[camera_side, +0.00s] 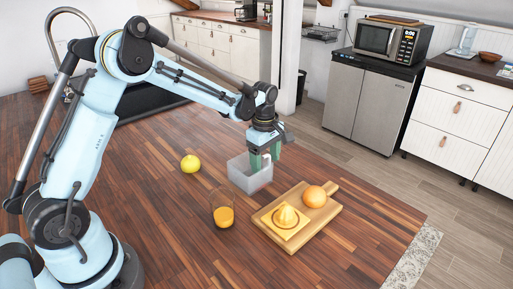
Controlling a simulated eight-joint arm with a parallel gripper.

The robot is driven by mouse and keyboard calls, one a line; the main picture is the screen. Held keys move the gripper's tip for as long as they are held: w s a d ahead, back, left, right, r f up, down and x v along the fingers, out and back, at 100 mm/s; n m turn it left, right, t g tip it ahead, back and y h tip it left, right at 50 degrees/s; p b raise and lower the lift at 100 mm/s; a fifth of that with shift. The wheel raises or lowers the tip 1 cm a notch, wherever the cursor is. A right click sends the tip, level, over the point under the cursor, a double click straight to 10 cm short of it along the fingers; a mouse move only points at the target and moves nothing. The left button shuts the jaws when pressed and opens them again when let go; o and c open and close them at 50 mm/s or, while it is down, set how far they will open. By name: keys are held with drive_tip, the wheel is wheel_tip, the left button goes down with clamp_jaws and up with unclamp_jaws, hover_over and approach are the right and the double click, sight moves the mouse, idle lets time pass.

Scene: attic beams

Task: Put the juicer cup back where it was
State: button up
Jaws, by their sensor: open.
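The juicer cup appears to be the translucent grey, square container (242,179) standing upright on the wooden table. My gripper (266,157) points down at the cup's back right side, its green fingers at the rim. The gripper is open; I cannot tell whether a finger touches the cup wall. A yellow juicer top (287,217) with a pointed cone and square base lies on a wooden cutting board (318,222), in front and to the right of the cup.
An orange (314,196) lies on the board. A glass of orange juice (223,215) stands front left of the cup, and a yellow-green fruit (190,164) lies to its left. The table's right edge (395,203) is beyond the board. The front table area is clear.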

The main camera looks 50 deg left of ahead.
drive_tip(key=r, duration=1)
drive_tip(key=shift+s+r, duration=0.25)
drive_tip(key=shift+r, duration=0.15)
drive_tip(key=s+d+m+t, duration=0.2)
drive_tip(key=s+m+t, duration=0.1)
drive_tip(key=s+m, duration=0.6)
drive_tip(key=s+d+m+t, duration=0.3)
drive_tip(key=s+m, duration=0.5)
drive_tip(key=m, duration=0.1)
drive_tip(key=shift+s+r+m+t, duration=0.3)
drive_tip(key=shift+s+r+m, duration=0.05)
drive_tip(key=shift+r+m, duration=0.05)
